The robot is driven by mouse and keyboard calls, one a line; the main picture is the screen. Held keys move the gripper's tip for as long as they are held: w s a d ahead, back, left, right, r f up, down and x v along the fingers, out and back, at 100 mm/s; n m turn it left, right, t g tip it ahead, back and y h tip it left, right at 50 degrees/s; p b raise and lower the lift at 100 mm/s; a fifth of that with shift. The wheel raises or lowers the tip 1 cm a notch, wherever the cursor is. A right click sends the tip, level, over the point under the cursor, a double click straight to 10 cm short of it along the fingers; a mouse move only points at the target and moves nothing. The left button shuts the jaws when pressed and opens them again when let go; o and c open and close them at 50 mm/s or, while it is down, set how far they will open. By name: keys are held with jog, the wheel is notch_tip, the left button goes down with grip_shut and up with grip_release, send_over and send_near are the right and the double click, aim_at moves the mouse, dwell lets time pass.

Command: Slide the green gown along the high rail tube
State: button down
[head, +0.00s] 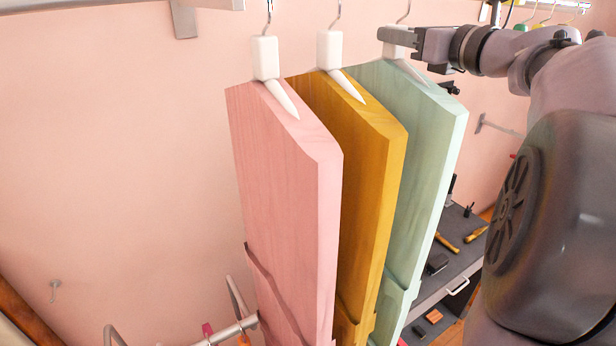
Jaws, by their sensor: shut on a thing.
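The green gown (425,140) is a pale mint, board-like shape hanging at the right of a row of three. A white block (397,50) sits at its top, with a thin metal hook rising out of the picture. My gripper (393,37) reaches in from the right and is shut on this white block, partly hiding it. The gown hangs close to upright; its lower end is cut off by the picture edge. The rail tube above the hooks cannot be made out.
A yellow gown (355,150) hangs just left of the green one, and a pink gown (285,170) left of that. A grey shelf unit (455,240) with tools stands behind at right. A metal bar (228,331) is at lower left.

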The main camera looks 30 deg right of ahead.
jog(key=shift+w+d+r+p, duration=0.1)
jog(key=shift+d+p, duration=0.6)
jog(key=shift+d, duration=0.65)
jog(key=shift+w+d+r+p, duration=0.1)
jog(key=shift+d+p, duration=0.6)
jog(key=shift+d, duration=0.6)
jog(key=d+p, duration=0.1)
jog(key=d, duration=0.1)
jog(key=d+p, duration=0.2)
jog(key=d, duration=0.1)
jog(key=shift+w+d+f+p, duration=0.15)
jog(key=shift+d+p, duration=0.1)
jog(key=shift+p, duration=0.05)
jog(key=shift+f, duration=0.2)
jog(key=c, duration=1)
grip_release()
jog(key=shift+c, duration=0.2)
